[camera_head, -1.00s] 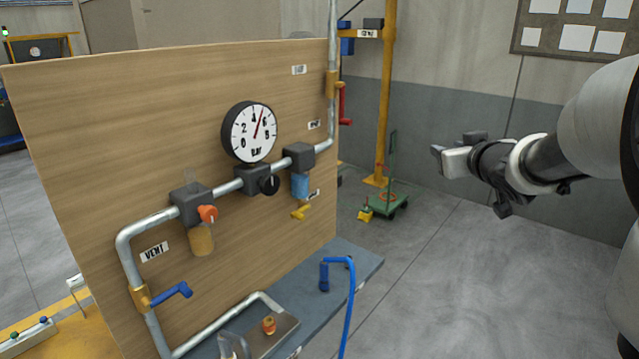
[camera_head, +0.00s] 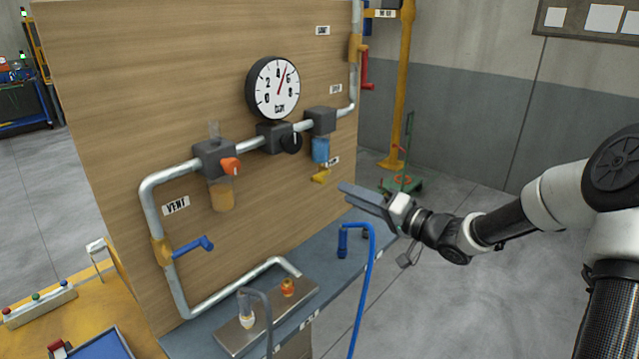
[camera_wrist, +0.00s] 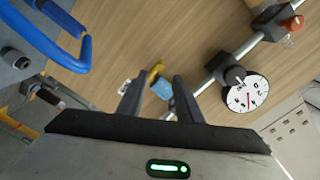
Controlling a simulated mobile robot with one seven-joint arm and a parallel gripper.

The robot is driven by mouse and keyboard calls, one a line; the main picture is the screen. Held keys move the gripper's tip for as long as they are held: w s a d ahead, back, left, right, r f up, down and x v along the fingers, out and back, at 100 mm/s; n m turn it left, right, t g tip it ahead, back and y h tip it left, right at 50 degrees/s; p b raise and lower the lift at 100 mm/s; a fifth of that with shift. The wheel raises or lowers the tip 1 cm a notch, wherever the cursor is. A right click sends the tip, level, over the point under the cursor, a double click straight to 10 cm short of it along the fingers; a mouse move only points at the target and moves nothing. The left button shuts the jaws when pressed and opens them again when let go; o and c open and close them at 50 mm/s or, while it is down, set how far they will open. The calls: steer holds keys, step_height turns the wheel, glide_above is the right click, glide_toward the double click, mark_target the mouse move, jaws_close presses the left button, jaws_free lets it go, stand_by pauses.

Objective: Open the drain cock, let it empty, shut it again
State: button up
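The yellow drain cock (camera_head: 321,176) hangs below the blue filter bowl (camera_head: 321,150) on the panel's pipe line. In the wrist view the yellow cock (camera_wrist: 156,72) shows between and beyond my fingertips, next to the blue bowl (camera_wrist: 162,89). My gripper (camera_head: 350,192) is in front of the panel, to the right of and slightly below the cock, its fingers pointing at the panel. In the wrist view my gripper (camera_wrist: 158,82) is open, with nothing between the fingers. It appears apart from the cock. Whether the cock is open or shut I cannot tell.
The gauge (camera_head: 274,88) needle points between 4 and 6. An orange knob (camera_head: 230,165), an amber bowl (camera_head: 222,195), a blue vent lever (camera_head: 194,246) and a red lever (camera_head: 367,72) are on the panel.

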mark_target(319, 178)
steer(key=x, duration=1.1)
steer(key=shift+b, duration=0.3)
steer(key=shift+d, duration=0.1)
